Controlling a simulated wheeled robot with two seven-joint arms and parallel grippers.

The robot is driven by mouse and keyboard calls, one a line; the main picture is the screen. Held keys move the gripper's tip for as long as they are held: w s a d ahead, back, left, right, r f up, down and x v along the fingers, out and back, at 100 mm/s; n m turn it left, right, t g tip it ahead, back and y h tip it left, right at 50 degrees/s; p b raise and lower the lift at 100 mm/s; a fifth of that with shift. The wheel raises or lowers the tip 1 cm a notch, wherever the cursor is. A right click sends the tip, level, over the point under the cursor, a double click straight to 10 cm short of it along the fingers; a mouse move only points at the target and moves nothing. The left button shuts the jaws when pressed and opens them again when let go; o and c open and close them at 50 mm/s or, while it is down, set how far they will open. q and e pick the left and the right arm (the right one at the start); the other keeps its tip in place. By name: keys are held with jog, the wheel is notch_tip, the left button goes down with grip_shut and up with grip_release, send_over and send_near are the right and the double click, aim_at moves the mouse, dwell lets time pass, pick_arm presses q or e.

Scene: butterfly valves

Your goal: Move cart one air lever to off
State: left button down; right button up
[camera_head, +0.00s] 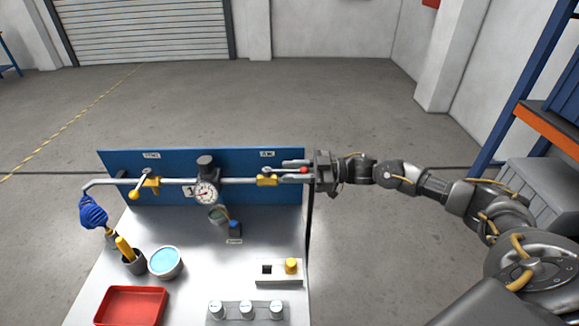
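A blue panel (225,162) stands at the back of a grey cart top (205,275), with a plate that seems to read 1. A pipe (237,181) crosses it. At its right end, under a small label (267,154) that looks like AIR, is a yellow valve (267,180). Its lever points right along the pipe and ends in a red knob (303,170). My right gripper (287,170) reaches in from the right, its fingers apart above and below the red knob. Contact cannot be told. My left gripper is out of view.
A second yellow valve (151,184) with a lever angled down-left sits on the pipe's left. A gauge (206,191) is mid-pipe. The cart top holds a red tray (132,306), a blue-filled cup (165,262), a switch box (279,272) and several capped jars (246,310).

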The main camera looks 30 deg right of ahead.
jog(key=shift+w+a, duration=0.25)
jog(key=shift+a, duration=0.2)
grip_shut()
jog(key=shift+a, duration=0.1)
